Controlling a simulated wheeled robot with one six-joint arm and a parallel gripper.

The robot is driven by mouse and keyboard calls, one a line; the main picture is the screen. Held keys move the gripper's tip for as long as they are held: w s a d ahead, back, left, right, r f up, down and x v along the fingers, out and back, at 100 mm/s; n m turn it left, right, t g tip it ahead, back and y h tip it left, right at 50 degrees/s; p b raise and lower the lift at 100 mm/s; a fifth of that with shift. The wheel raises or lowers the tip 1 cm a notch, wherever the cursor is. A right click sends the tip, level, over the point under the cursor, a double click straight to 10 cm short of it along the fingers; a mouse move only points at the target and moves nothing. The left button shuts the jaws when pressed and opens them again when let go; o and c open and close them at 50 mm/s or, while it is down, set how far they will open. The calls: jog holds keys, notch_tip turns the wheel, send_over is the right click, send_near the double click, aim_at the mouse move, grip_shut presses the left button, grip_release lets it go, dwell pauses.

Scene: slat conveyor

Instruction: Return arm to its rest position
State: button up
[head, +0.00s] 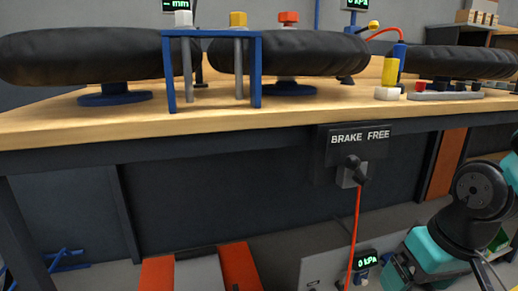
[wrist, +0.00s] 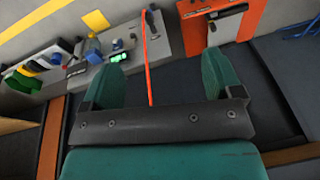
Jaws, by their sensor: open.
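My gripper (wrist: 158,85) shows in the wrist view with its two green fingers spread wide apart and nothing between them. In the head view my teal and black arm is at the lower right, below the level of the workbench (head: 200,122) top; the gripper itself cannot be made out there. A red hose (head: 354,240) hangs from a black handle under the "BRAKE FREE" sign (head: 360,136). In the wrist view the red hose (wrist: 147,65) appears between the fingers in the picture, beyond them, and the depth gap cannot be told.
Black tyres (head: 85,57) lie on stands on the bench, with a blue rack (head: 213,34) holding capped tools. An orange and grey panel (wrist: 218,25) is beyond my gripper.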

jog(key=s+a+r+n+g+y, duration=0.2)
jog(key=s+a+r+n, duration=0.35)
jog(key=s+a, duration=0.3)
notch_tip(320, 180, up, 36)
jog(key=p, duration=3.5)
jog(key=shift+a+f, duration=0.2)
jog(key=shift+f, duration=0.05)
jog(key=shift+r+p, duration=0.2)
jog(key=shift+p, duration=0.15)
jog(key=shift+c, duration=1.3)
jog(key=shift+f, duration=0.1)
jog(key=shift+c, duration=0.4)
